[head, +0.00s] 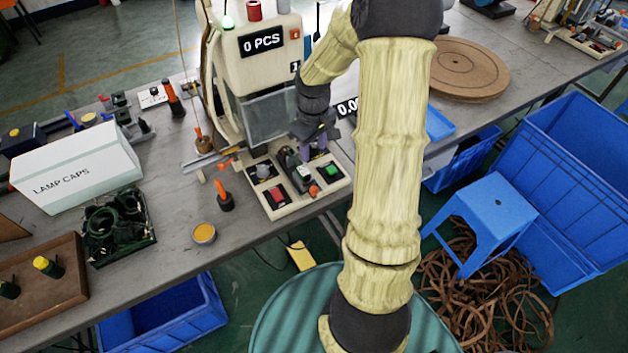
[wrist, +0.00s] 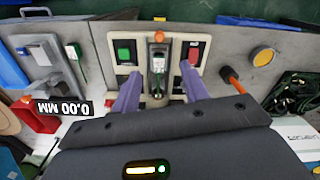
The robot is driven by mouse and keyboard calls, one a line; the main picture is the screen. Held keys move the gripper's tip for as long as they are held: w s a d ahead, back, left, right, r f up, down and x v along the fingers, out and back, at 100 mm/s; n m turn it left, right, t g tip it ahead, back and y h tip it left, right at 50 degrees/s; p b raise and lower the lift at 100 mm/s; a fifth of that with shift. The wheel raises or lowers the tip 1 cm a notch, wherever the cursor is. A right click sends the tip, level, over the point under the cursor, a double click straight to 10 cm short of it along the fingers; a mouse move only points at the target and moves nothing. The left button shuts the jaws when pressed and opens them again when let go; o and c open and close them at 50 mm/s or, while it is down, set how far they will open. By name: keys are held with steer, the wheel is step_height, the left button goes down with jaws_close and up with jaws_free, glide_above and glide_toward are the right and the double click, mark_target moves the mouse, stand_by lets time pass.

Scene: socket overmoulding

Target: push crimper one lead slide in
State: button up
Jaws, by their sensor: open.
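A pale bench machine with a "0 PCS" display (head: 262,41) stands behind a cream control base (head: 272,213); I take it for the crimper. Between the base's red button (head: 277,194) and green button (head: 332,170) is a dark slide (head: 290,158) carrying a whitish-green piece, with an orange knob (head: 314,190) at its front end. In the wrist view the slide (wrist: 158,48) lies between the green and red buttons, its orange knob (wrist: 158,18) at the top. My gripper (wrist: 161,72) is open, purple fingers apart on either side of the slide's line. Finger contact cannot be told.
A "LAMP CAPS" box (head: 75,168), a crate of dark green parts (head: 120,225) and an orange-handled tool (head: 224,196) are on the bench left of the base. A 0.00 MM display (wrist: 62,107) is beside it. A blue stool (head: 490,212) stands right, off the bench.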

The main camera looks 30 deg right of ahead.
mark_target(314, 188)
steer(key=shift+f, duration=0.15)
step_height(314, 188, down, 17)
steer(key=shift+f+p, duration=0.1)
steer(key=shift+p, duration=0.55)
steer(key=shift+c, duration=0.3)
steer(key=shift+w, duration=0.1)
jaws_close()
